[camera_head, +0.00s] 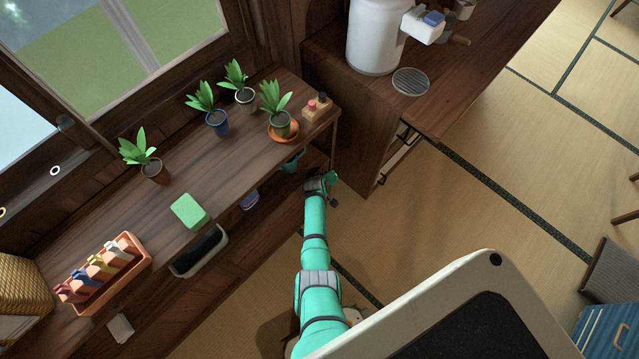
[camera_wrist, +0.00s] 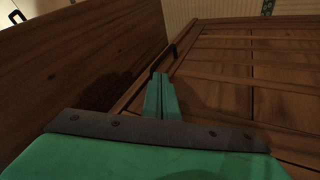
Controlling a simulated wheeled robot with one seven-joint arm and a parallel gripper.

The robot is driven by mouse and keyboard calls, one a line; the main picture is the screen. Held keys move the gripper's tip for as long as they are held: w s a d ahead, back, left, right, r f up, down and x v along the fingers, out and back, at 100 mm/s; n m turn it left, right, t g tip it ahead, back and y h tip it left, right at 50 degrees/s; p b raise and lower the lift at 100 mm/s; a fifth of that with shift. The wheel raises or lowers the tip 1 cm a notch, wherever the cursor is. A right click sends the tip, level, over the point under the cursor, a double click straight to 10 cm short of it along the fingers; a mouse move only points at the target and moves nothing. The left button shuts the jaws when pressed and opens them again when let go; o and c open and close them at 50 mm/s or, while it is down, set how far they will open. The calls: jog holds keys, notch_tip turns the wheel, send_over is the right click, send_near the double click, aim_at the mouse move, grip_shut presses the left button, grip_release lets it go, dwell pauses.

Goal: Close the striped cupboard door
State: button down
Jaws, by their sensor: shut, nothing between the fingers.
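In the wrist view a slatted wooden panel (camera_wrist: 225,85), which looks like the striped cupboard door, fills the right side. A dark handle-like bar (camera_wrist: 184,38) runs near its left edge. A plain brown wooden panel (camera_wrist: 85,55) stands to its left. My gripper (camera_wrist: 160,78) is shut and empty, its fingertips near the corner between the two panels; contact cannot be told. In the head view my gripper (camera_head: 332,178) is low beside the brown cabinet (camera_head: 345,125). The door's face is mostly hidden there, so how far it stands open cannot be told.
A long shelf (camera_head: 225,165) with potted plants, a green sponge (camera_head: 190,211) and an orange tray (camera_head: 138,265) runs along the window. A white dispenser (camera_head: 376,35) and a round grate (camera_head: 411,81) stand on the cabinet.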

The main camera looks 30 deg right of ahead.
jog(key=s+a+r, duration=0.4)
jog(key=a+r, duration=0.3)
jog(key=r, duration=0.1)
jog(key=shift+s+a+r, duration=0.15)
jog(key=shift+s+r, duration=0.05)
jog(key=shift+r, duration=0.05)
jog(key=s+a+r+n+t+y, duration=0.1)
jog(key=s+a+r+t, duration=0.2)
jog(key=s+a+r, duration=0.5)
jog(key=s+a+r+t+y, duration=0.1)
jog(key=s+a+t, duration=0.2)
jog(key=s+a, duration=0.55)
jog(key=s+a+r+t+y, duration=0.1)
jog(key=s+a+r, duration=0.1)
jog(key=s+r, duration=0.3)
jog(key=s+a+r+t+y, duration=0.1)
jog(key=s+r, duration=0.4)
jog(key=r, duration=0.7)
jog(key=s+a+r+t, duration=0.2)
jog(key=s+a+r, duration=0.2)
jog(key=r, duration=0.5)
jog(key=shift+s+m+t+y, duration=0.3)
jog(key=shift+s+m+y, duration=0.1)
jog(key=shift+s, duration=0.5)
